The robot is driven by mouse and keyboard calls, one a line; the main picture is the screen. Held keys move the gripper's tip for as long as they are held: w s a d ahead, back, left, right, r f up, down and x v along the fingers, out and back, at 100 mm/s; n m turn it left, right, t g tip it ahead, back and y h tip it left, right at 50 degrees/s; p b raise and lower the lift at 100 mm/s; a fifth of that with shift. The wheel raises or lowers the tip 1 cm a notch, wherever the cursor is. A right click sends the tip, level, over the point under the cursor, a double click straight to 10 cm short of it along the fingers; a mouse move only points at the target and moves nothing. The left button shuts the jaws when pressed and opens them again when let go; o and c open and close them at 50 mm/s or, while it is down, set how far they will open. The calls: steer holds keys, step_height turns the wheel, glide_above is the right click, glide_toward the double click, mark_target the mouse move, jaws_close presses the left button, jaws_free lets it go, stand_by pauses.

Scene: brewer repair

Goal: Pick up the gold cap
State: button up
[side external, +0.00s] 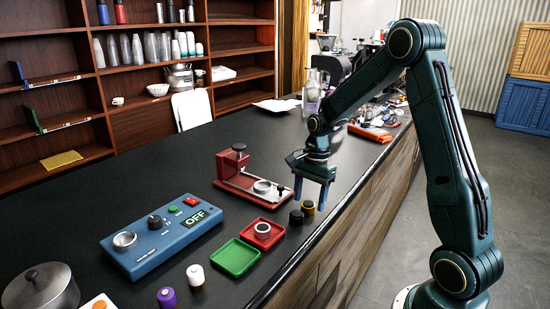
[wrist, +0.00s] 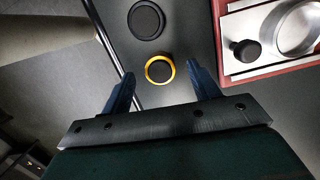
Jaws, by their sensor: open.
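The gold cap (wrist: 160,69) is small and round, with a dark top and a gold rim in the wrist view. It lies on the black counter; in the side view the gold cap (side external: 308,208) sits beside a black cap (side external: 296,218), apart or nearly touching. My gripper (wrist: 160,80) is open, with its two blue fingers to either side of the gold cap as seen from the wrist. In the side view my gripper (side external: 312,190) hangs above the caps, pointing down. Nothing is between the fingers at their own height that I can see.
The black cap also shows in the wrist view (wrist: 146,20). A red brewer base (side external: 232,186) with a metal ring stands left of the gripper. A red tray (side external: 262,246) and a green tray (side external: 236,258) lie nearer. The counter's edge (side external: 318,240) is close on the right.

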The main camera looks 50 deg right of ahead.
steer(key=shift+a+f, duration=0.1)
steer(key=shift+f, duration=0.55)
steer(key=c, duration=1.1)
